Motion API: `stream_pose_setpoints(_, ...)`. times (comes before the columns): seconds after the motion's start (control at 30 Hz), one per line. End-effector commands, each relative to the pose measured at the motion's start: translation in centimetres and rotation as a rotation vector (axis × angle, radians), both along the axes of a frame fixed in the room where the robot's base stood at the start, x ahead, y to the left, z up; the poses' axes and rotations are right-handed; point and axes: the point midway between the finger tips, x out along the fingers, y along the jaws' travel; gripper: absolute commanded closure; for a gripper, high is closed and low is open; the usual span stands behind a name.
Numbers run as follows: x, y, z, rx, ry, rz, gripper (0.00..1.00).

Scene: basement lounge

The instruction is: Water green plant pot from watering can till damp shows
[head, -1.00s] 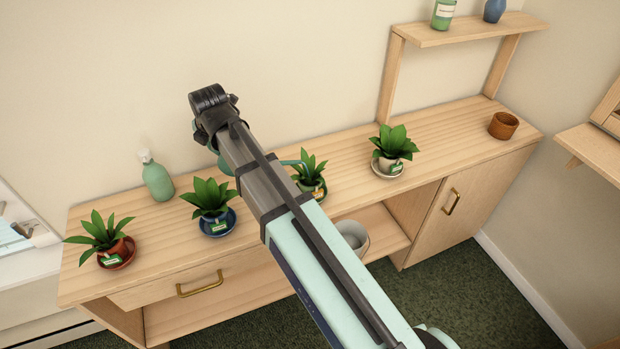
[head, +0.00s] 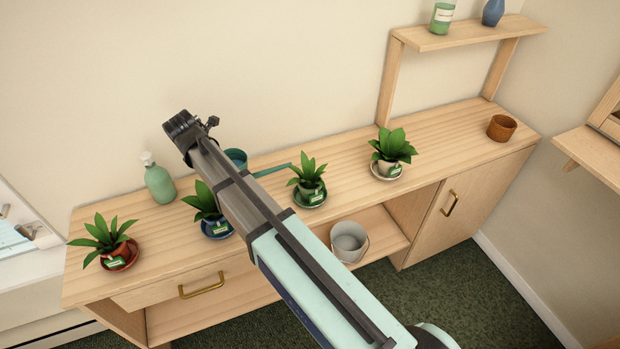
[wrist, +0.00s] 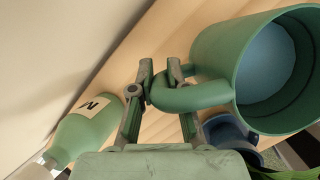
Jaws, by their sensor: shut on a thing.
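The watering can (head: 236,157) is green, partly behind my arm in the head view, with its long spout (head: 272,171) reaching right to the leaves of a plant. That plant stands in the green pot (head: 311,189) on a green saucer, with a green tag on its front. In the wrist view my gripper (wrist: 160,78) is shut on the handle (wrist: 190,95) of the watering can (wrist: 215,55), whose open top shows a blue-grey inside. My fingers are hidden behind my arm in the head view. No water stream is visible, and the soil is too small to judge.
A blue-potted plant (head: 217,228) is partly behind my arm. A red-potted plant (head: 118,252) is at left and a pale-potted plant (head: 389,166) at right. A green bottle (head: 159,182) stands near the wall. A brown pot (head: 501,127) stands far right; a bucket (head: 348,241) is below.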

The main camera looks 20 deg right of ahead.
Motion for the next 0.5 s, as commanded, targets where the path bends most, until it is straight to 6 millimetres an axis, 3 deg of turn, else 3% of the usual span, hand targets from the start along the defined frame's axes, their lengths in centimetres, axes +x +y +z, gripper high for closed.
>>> stream_pose_setpoints(0.2, 0.6, 0.9, -3.0, -0.177, 0.083, 0.002, 1.00)
stream_pose_setpoints(0.5, 0.3, 0.7, -2.9, -0.176, 0.082, 0.000, 1.00)
